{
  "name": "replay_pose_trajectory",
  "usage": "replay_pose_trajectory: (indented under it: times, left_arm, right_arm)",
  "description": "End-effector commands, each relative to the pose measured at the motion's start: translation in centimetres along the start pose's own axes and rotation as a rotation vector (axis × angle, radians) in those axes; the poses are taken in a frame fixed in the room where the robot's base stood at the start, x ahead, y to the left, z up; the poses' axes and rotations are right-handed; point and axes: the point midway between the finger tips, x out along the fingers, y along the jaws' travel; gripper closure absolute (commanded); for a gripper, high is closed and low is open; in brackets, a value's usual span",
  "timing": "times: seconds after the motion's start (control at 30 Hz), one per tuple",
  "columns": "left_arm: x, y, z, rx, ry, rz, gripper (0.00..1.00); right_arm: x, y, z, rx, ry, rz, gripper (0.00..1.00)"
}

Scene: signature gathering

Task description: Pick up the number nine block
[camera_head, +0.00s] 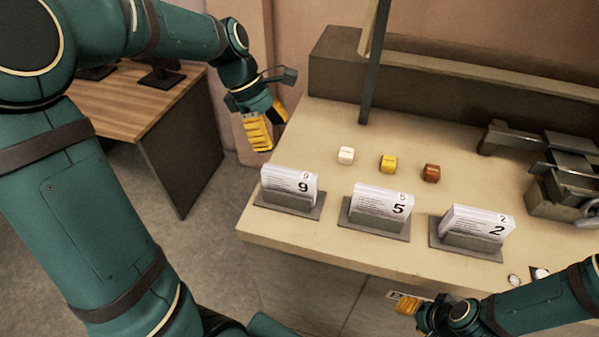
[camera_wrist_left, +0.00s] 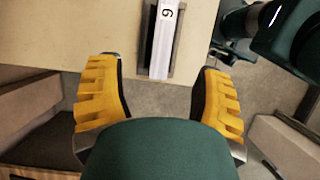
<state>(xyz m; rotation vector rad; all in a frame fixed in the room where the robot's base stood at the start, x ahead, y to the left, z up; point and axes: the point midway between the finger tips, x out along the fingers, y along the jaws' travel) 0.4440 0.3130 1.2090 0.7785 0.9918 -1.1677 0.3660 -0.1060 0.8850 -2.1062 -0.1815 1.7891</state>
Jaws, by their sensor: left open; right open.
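The number nine block (camera_head: 289,183) is a white slab marked 9. It stands in a dark holder (camera_head: 290,203) at the left front of the beige table. In the left wrist view the nine block (camera_wrist_left: 163,40) shows edge-on from above, lined up between my spread fingers. My left gripper (camera_head: 260,128) is open and empty, with yellow fingers. In the head view it is up and left of the block, apart from it; it also shows in the left wrist view (camera_wrist_left: 160,72). My right gripper (camera_head: 407,305) is open, low at the table's front edge.
Similar blocks marked 5 (camera_head: 381,203) and 2 (camera_head: 477,226) stand in holders to the right. A dark post (camera_head: 372,70) and a metal vise-like device (camera_head: 560,175) stand farther back and right.

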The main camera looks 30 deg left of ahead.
Motion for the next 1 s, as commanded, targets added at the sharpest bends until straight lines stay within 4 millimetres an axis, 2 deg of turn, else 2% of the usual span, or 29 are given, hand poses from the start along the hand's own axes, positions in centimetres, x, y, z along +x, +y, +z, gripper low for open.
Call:
replay_pose_trajectory:
  times: [0.4, 0.67, 1.0]
  left_arm:
    - [7.1, -0.1, -0.1, 0.000, 0.000, -0.003, 0.33]
    - [8.9, -0.1, -0.2, 0.000, 0.000, -0.003, 0.33]
    - [13.2, -0.3, -0.8, 0.001, 0.000, -0.003, 0.33]
  right_arm:
    - [1.1, 0.3, 0.1, 0.000, 0.000, 0.002, 0.53]
    - [1.3, 0.4, 0.2, 0.000, 0.000, 0.003, 0.53]
    - [2.0, 0.7, 0.2, 0.000, 0.000, 0.004, 0.53]
